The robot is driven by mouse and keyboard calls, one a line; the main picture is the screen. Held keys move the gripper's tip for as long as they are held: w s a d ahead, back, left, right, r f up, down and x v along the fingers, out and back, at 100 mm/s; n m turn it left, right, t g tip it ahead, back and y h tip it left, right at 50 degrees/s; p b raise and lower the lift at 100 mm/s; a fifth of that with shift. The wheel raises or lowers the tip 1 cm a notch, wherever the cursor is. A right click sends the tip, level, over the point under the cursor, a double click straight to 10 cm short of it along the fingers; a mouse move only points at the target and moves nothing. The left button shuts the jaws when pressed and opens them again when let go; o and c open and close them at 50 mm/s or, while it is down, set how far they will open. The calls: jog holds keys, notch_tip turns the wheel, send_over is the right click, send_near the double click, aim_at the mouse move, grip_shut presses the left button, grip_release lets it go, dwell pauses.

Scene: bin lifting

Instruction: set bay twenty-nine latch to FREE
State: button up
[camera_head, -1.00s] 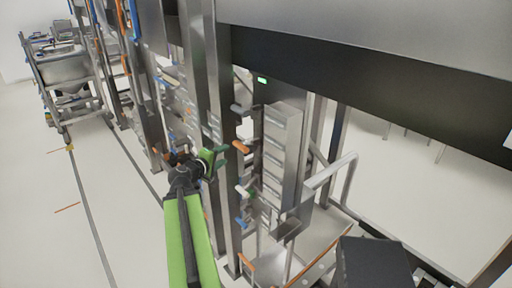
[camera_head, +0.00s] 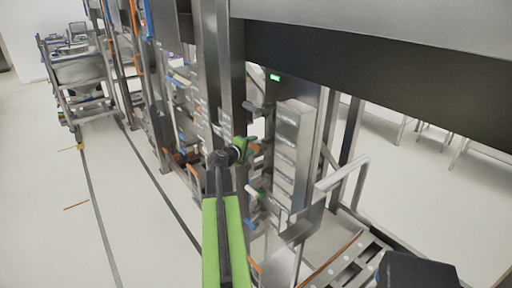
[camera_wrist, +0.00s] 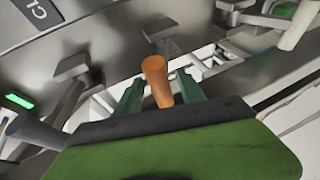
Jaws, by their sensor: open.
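An orange-handled lever (camera_head: 258,147) sticks out from the steel rack post. My gripper (camera_head: 245,146), with green fingers, is right at it in the head view. In the wrist view the orange handle (camera_wrist: 156,82) stands between the two open fingers of my gripper (camera_wrist: 160,88), with a gap seen on each side. Its base end goes toward a metal bracket behind. No bay number is readable, so I cannot tell from a label which bay this lever belongs to.
A white handle (camera_head: 255,191) and a blue handle (camera_head: 249,222) sit below on the same post, a grey handle (camera_head: 253,107) above. A green lit sign (camera_head: 274,77) is higher up. A metal rail (camera_head: 343,177) juts out at right. The floor at left is clear.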

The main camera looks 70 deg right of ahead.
jog(key=shift+d, duration=0.2)
grip_shut()
dwell(1.3)
